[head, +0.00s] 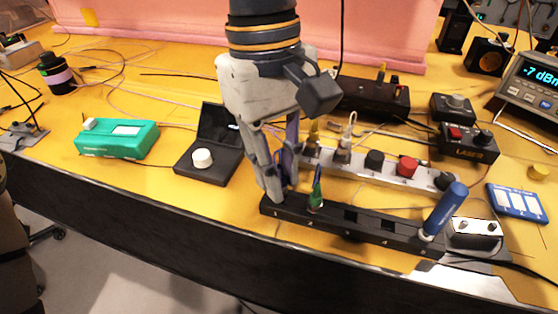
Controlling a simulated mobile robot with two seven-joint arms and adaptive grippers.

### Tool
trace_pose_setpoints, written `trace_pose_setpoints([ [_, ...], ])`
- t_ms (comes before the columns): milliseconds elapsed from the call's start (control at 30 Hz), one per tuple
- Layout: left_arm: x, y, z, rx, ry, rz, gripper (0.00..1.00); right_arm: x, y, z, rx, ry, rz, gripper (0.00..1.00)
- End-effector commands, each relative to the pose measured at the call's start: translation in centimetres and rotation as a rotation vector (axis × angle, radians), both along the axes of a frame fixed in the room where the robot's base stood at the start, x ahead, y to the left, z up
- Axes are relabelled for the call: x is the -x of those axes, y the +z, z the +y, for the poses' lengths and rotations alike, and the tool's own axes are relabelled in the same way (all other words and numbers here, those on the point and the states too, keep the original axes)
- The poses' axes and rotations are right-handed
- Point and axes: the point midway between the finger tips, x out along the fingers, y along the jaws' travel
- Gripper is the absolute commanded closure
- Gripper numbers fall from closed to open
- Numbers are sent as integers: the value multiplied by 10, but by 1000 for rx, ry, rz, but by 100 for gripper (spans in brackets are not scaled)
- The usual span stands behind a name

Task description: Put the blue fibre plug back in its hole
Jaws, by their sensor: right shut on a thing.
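My right gripper (279,190) comes down from the top of the head view onto the left end of a long black holder bar (330,231). It is shut on the blue fibre plug (287,160), which shows as a dark blue-violet piece between the fingers. The fingers hide the plug's lower end and the spot on the bar beneath it, so I cannot tell whether it is in a hole. A green plug (317,190) stands upright in the bar just right of the fingers. Dark openings show farther right along the bar. My left gripper is not in view.
A blue-handled tool (445,209) leans at the bar's right end. A grey strip with black and red knobs (407,167) lies behind the bar. A black open case (209,158) and a green device (117,138) sit left. The yellow table's front edge is close.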

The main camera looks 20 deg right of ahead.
Motion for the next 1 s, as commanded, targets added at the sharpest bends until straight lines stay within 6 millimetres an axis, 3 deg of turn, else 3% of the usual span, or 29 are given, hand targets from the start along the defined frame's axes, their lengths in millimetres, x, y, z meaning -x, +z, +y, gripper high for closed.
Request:
trace_pose_setpoints([
  [767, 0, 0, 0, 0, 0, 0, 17, 0, -16, 0, 1, 1, 1, 100],
  [800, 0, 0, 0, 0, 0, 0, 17, 0, -15, 0, 0, 0, 0, 76],
  [867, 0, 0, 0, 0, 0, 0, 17, 0, -15, 0, 0, 0, 0, 62],
  [1000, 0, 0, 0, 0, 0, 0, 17, 0, -15, 0, 0, 0, 0, 61],
])
